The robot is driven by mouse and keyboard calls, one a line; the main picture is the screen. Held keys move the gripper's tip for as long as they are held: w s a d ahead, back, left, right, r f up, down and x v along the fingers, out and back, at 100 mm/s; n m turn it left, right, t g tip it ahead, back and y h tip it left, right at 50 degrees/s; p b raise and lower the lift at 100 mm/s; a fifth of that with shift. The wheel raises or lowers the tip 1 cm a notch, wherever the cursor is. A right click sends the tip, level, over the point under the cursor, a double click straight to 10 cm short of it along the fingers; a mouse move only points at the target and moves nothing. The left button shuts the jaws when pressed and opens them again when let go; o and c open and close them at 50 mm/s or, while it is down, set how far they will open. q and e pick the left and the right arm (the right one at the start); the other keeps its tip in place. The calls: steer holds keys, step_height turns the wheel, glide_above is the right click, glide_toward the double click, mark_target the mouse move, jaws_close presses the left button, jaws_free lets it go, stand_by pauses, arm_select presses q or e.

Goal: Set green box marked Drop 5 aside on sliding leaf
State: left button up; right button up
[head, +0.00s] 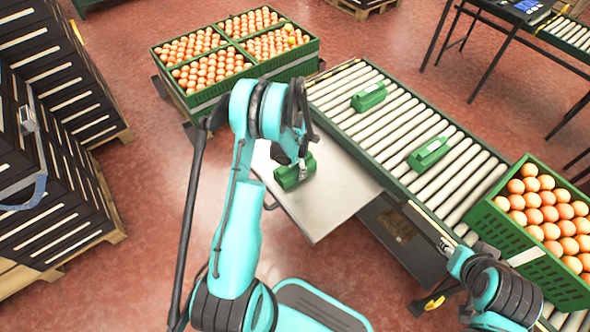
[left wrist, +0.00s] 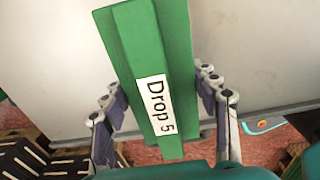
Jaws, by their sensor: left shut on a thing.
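The green box marked Drop 5 (head: 290,177) is held over the metal sliding leaf (head: 335,203), near its left part; I cannot tell whether it touches the leaf. My left gripper (head: 303,163) is shut on it from above. In the left wrist view the box (left wrist: 181,50) lies between the two fingers of the left gripper (left wrist: 163,100), its white Drop 5 label readable, with the pale leaf (left wrist: 265,60) behind. My right arm is at the lower right; its gripper (head: 432,232) is small and partly hidden, so its opening is unclear.
Two more green boxes (head: 369,97) (head: 429,153) lie on the roller conveyor (head: 400,120). Black crates (head: 60,180) are stacked at the left. The leaf's right part is clear.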

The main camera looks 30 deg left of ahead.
arm_select(q)
steer(key=o, duration=1.4)
